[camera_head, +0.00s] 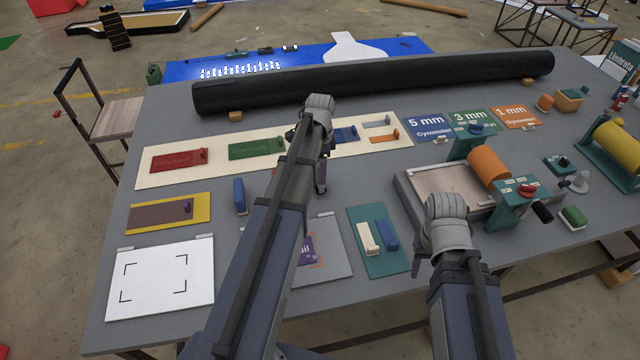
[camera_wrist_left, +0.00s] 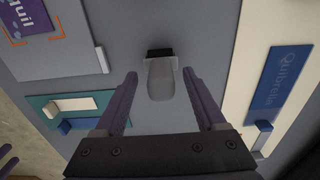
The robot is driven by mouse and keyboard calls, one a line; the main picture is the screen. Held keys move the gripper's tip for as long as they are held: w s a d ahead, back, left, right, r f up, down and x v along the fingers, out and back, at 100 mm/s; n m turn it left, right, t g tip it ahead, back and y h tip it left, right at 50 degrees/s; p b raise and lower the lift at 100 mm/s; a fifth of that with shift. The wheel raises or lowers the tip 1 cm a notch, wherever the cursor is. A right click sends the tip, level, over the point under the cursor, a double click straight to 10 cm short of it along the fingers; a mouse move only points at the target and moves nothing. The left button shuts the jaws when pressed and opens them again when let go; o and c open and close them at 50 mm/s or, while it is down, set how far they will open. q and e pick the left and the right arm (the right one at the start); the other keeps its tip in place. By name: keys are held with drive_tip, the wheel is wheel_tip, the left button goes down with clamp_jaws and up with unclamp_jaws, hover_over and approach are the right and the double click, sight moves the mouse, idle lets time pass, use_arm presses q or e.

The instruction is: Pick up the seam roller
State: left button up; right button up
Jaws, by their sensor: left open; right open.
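A short grey rounded tool with a black end, which looks like the seam roller (camera_wrist_left: 161,79), lies on the table in the left wrist view. My left gripper (camera_wrist_left: 158,76) is open above it, with one purple finger on each side of it. I see no contact between fingers and tool. In the head view my left gripper (camera_head: 321,178) points down behind my arm, and the tool is hidden there.
A teal mat (camera_head: 362,217) with a cream and a blue block lies right of my left arm. A cream strip (camera_head: 220,143) with coloured cards runs behind the gripper. A long black roll (camera_head: 390,80) lies along the back. A roller press (camera_head: 410,191) stands at right.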

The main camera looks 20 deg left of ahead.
use_arm(q)
wheel_tip(320, 180, down, 3)
drive_tip(key=shift+b, duration=1)
use_arm(e)
wheel_tip(320, 180, down, 3)
use_arm(q)
drive_tip(key=shift+r, duration=0.1)
drive_tip(key=shift+c, duration=0.3)
use_arm(e)
drive_tip(key=shift+r, duration=0.1)
use_arm(q)
clamp_jaws()
